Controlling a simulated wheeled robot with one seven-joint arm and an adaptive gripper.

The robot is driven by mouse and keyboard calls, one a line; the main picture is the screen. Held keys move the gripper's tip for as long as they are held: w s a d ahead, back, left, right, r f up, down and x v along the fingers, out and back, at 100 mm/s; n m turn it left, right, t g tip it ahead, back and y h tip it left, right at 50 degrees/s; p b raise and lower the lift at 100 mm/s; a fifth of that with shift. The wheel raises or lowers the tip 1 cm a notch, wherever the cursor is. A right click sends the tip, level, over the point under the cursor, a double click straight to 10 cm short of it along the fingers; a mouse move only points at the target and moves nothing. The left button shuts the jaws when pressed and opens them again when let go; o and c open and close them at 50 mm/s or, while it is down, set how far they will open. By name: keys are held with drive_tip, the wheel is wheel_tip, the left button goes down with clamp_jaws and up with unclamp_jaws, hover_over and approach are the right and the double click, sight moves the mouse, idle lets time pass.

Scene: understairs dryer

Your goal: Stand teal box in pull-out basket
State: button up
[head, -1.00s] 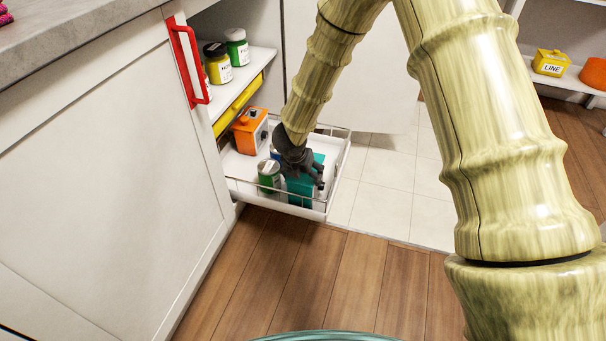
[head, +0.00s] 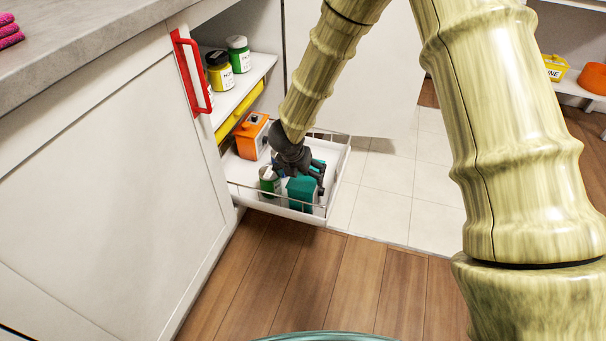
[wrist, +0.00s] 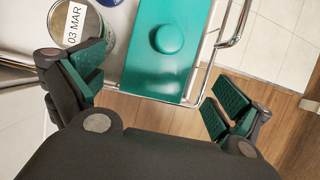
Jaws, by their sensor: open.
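The teal box (head: 301,194) stands in the front right part of the white pull-out basket (head: 333,178), inside its wire rail. In the wrist view the teal box (wrist: 165,65) shows from above, with a round raised knob on its top. My gripper (head: 306,178) is over the box in the head view and hides part of it. In the wrist view the jaws of my gripper (wrist: 158,100) are spread wide, one to each side of the box's near end, with gaps between pads and box. Whether the box's base is flat on the basket floor is hidden.
A green can with a white label (head: 269,181) stands just left of the box; its label also shows in the wrist view (wrist: 76,26). An orange box (head: 252,136) is farther back in the basket. A shelf with jars (head: 218,72) and the cabinet's red handle (head: 191,72) are at left.

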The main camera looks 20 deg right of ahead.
drive_tip(key=p+v, duration=0.2)
drive_tip(key=v, duration=0.5)
drive_tip(key=shift+s+f, duration=0.1)
